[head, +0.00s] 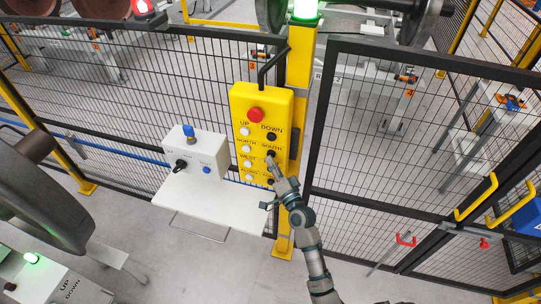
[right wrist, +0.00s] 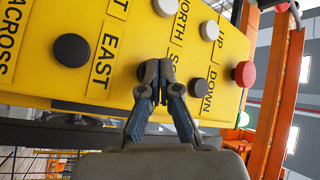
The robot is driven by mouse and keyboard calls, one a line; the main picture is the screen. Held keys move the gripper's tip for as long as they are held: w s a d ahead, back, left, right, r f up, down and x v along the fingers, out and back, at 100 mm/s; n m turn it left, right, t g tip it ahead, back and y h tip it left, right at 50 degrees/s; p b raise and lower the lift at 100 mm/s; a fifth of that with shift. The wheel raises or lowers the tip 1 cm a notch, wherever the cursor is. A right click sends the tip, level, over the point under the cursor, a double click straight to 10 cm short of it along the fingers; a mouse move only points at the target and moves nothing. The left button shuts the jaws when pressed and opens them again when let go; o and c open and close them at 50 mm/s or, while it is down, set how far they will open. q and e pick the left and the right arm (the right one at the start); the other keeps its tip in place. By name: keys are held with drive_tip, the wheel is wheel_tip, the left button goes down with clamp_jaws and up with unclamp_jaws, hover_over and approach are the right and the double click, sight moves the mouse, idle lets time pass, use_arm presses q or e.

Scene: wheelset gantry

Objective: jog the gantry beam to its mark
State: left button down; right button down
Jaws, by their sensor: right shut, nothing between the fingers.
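The black EAST button (right wrist: 72,50) and the DOWN button (right wrist: 197,88) show clear. The gantry beam and its mark are not identifiable. My left gripper is not in view.
A white shelf (head: 225,210) with a small switch box (head: 196,153) stands left of the pendant. Black mesh fence panels flank the post. A green lamp (head: 305,10) glows on the post. A large dark wheel (head: 45,200) is at the left. Grey floor is open in front.

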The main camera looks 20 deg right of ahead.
drive_tip(key=shift+w+d, duration=0.1)
drive_tip(key=shift+d, duration=0.25)
drive_tip(key=shift+a, duration=0.35)
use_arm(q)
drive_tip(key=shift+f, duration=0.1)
use_arm(e)
drive_tip(key=shift+w, duration=0.15)
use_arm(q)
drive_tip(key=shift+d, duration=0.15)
use_arm(e)
drive_tip(key=shift+d, duration=0.25)
drive_tip(key=shift+a, duration=0.15)
idle(2.2)
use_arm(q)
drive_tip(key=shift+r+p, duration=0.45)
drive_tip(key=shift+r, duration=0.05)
use_arm(e)
drive_tip(key=shift+s+a, duration=0.5)
drive_tip(key=shift+a, duration=0.05)
